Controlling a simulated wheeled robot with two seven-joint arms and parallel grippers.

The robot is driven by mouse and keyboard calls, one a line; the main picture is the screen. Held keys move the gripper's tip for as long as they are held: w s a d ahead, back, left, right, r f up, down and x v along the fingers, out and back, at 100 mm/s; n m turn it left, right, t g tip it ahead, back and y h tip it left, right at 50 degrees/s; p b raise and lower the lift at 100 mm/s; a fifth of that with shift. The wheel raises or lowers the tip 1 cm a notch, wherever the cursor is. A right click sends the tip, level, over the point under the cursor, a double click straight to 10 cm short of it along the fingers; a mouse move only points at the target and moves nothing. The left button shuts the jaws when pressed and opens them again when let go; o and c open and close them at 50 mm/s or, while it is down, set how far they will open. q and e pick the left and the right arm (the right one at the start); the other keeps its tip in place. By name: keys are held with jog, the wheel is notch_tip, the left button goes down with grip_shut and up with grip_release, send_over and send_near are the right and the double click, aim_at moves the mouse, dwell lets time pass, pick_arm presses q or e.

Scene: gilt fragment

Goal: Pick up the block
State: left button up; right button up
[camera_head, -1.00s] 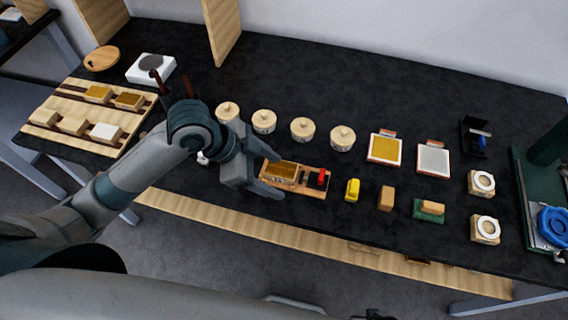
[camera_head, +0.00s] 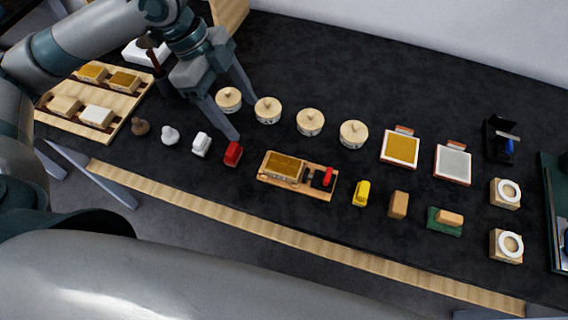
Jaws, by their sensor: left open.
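A wooden block with a gold top (camera_head: 284,165) lies on the left part of a small wooden tray (camera_head: 316,193). A black and red piece (camera_head: 323,178) sits on the tray's right part. My left gripper (camera_head: 244,118) is open and empty, up and to the left of the gold-topped block and apart from it. One of its fingertips shows just above a red object (camera_head: 233,153); I cannot tell whether they touch. More blocks lie on a wooden rack at the left, including a gold-topped one (camera_head: 124,80) and a white-topped one (camera_head: 97,116). My right gripper is out of view.
Several round lidded pots, such as this one (camera_head: 310,121), stand behind the tray. A yellow object (camera_head: 361,193), a tan block (camera_head: 398,204) and a green-based piece (camera_head: 445,221) are to its right. Framed gold (camera_head: 401,147) and silver (camera_head: 453,164) plates lie beyond. The back of the table is clear.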

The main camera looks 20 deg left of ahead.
pick_arm(q)
jog(key=p, duration=0.3)
send_near(278, 163)
jog(key=x, duration=0.3)
jog(key=shift+s+a+f, duration=0.1)
jog(key=shift+a, duration=0.15)
jog(key=shift+d+f+p, duration=0.35)
jog(key=p+x, duration=0.1)
jog(key=x, duration=0.2)
jog(key=shift+d, duration=0.25)
jog(key=shift+d+f+p, duration=0.15)
jog(key=shift+f+p, duration=0.15)
jog(key=shift+f, duration=0.25)
jog(key=c, duration=1.1)
